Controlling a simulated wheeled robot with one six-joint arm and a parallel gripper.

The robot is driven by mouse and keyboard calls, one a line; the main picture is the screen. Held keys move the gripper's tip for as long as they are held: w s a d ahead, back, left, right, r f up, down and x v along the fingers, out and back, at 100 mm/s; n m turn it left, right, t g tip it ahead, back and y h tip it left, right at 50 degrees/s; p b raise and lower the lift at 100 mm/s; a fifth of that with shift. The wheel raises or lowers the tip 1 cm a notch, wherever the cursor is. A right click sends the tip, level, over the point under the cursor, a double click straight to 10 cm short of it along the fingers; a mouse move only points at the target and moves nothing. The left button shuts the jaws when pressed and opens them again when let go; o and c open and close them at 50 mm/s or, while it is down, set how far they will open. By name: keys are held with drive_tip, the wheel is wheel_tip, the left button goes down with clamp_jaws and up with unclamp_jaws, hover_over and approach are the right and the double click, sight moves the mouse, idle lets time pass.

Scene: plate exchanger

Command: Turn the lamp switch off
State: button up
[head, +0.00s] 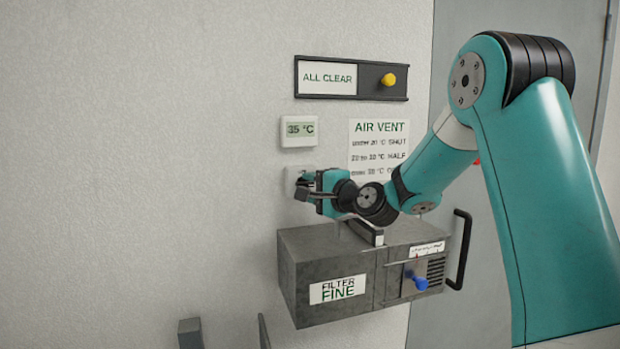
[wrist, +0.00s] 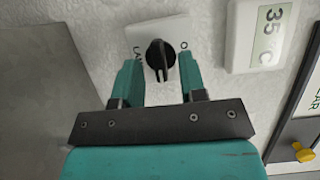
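The lamp switch is a black rotary knob (wrist: 160,58) on a white plate (wrist: 137,36). In the wrist view the plate bears letters reading "LA…" on the left and an "O" on the right, the rest hidden. My gripper (wrist: 160,76) is open, with one teal finger on each side of the knob and a visible gap on both sides. I cannot tell exactly how deep the fingers reach around it. In the head view my gripper (head: 303,187) covers most of the plate (head: 291,178), and the knob is hidden.
A thermometer (head: 299,131) reading 35 °C hangs just above the switch. Above it is an "ALL CLEAR" panel (head: 351,78) with a yellow knob. An air vent sign (head: 378,140) is to the right. A grey filter box (head: 330,250) with a blue lever (head: 420,283) juts out below.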

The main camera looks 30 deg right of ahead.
drive_tip(key=shift+w+a, duration=0.1)
drive_tip(key=shift+w, duration=0.3)
drive_tip(key=shift+c, duration=0.4)
clamp_jaws()
